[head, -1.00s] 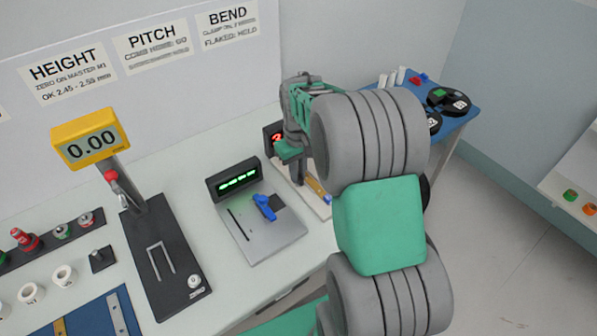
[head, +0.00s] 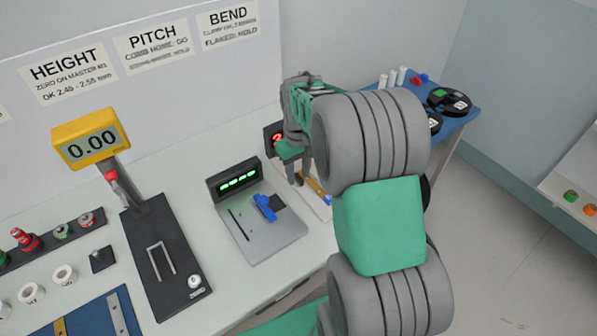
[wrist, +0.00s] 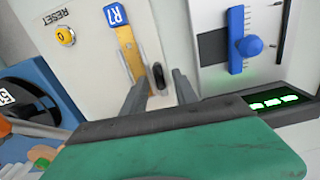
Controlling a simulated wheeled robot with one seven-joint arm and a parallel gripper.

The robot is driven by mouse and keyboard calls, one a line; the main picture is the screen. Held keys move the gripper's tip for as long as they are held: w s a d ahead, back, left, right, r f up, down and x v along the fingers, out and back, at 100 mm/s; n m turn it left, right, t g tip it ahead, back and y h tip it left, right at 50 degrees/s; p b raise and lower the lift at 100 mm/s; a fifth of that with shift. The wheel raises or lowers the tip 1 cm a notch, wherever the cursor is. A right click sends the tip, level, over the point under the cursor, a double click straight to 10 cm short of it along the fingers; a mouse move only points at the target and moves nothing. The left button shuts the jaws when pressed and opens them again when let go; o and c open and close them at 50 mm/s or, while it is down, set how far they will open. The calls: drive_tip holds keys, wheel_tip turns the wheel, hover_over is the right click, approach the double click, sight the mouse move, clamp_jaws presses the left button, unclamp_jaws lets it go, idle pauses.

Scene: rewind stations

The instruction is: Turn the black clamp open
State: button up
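The black clamp (wrist: 158,76) is a small dark upright piece on a pale plate in the wrist view, beside the lower end of a yellow strip (wrist: 131,52) with a blue R7 tag. My gripper (wrist: 160,82) is open, its two fingers apart with the clamp showing between their tips. I cannot tell whether either finger touches it. In the head view my gripper (head: 295,180) points down over the station at the right, and the clamp is hidden there.
A grey fixture with a blue handle (head: 264,207) and a green-lit display (head: 239,183) stands close to the left of my gripper. A yellow RESET button (wrist: 66,36) is on the same pale station. A blue table with black reels (head: 450,100) is beyond my arm.

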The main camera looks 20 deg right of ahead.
sight(298, 175)
wheel_tip(298, 175, up, 7)
drive_tip(key=shift+b, duration=0.3)
drive_tip(key=shift+r, duration=0.35)
drive_tip(key=shift+a+r, duration=0.1)
drive_tip(key=s+a+t, duration=0.1)
drive_tip(key=s+a, duration=0.4)
drive_tip(key=s, duration=0.3)
drive_tip(key=s+a+m+t, duration=0.1)
drive_tip(key=s+a+t, duration=0.1)
drive_tip(key=s+a, duration=0.3)
drive_tip(key=s+r, duration=0.1)
drive_tip(key=s, duration=0.1)
drive_tip(key=shift+s+m, duration=0.3)
drive_tip(key=shift+s, duration=0.05)
